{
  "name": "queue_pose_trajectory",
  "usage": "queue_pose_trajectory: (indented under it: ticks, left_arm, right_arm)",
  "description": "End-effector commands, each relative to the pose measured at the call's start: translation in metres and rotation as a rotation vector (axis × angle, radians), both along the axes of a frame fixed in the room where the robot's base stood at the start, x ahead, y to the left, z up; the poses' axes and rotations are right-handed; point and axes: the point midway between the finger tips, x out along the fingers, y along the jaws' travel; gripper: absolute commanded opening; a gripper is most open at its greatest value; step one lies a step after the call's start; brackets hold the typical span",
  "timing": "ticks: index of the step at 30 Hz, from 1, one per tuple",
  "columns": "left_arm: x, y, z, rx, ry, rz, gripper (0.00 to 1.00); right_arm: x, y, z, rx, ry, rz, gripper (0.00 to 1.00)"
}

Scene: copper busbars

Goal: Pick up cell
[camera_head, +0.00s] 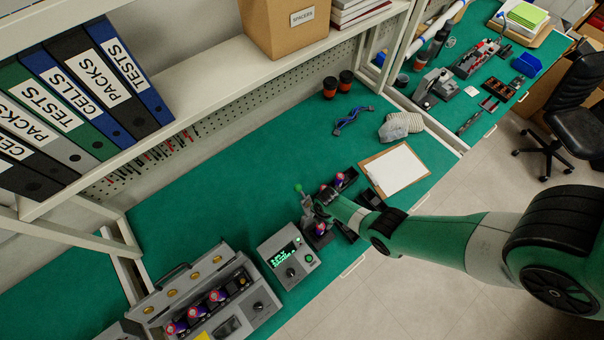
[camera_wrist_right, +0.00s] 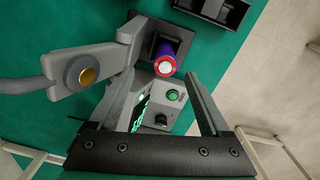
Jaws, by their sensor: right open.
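A purple cell (camera_wrist_right: 164,62) with a red ring and pale end stands in a black square holder in the right wrist view. In the head view a cell (camera_head: 320,229) shows just below my right gripper (camera_head: 322,205). My right gripper is open, and its two fingers (camera_wrist_right: 164,78) reach to either side of the cell with gaps visible. More cells stand in a dark tray (camera_head: 353,176) beyond the gripper. Several cells (camera_head: 196,311) sit in the grey charger-like unit (camera_head: 240,312) at lower left. My left gripper is out of view.
A grey fixture arm with a brass contact (camera_wrist_right: 87,75) stands close left of the cell. A grey box with a green display (camera_head: 287,255) is beside the holder. A clipboard (camera_head: 396,169) lies to the right.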

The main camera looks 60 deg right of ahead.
Motion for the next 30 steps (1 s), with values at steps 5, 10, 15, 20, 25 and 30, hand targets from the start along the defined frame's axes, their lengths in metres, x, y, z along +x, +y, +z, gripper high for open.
queue_pose_trajectory:
  ticks: [5,10,15,20,25,30]
  left_arm:
    - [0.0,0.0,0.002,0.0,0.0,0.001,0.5]
    - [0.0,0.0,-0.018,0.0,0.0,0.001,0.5]
    - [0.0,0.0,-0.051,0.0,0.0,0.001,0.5]
    - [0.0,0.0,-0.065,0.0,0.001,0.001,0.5]
    - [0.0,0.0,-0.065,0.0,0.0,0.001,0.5]
    - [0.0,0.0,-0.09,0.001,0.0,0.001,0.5]
  right_arm:
    - [-0.011,0.003,-0.003,0.009,0.024,0.013,0.81]
    - [-0.01,0.003,-0.022,0.008,0.021,0.012,0.81]
    - [-0.009,0.003,-0.055,0.008,0.02,0.012,0.81]
    - [-0.008,0.003,-0.068,0.007,0.019,0.012,0.81]
    - [-0.008,0.003,-0.068,0.007,0.019,0.011,0.81]
    - [-0.007,0.003,-0.093,0.007,0.019,0.012,0.81]
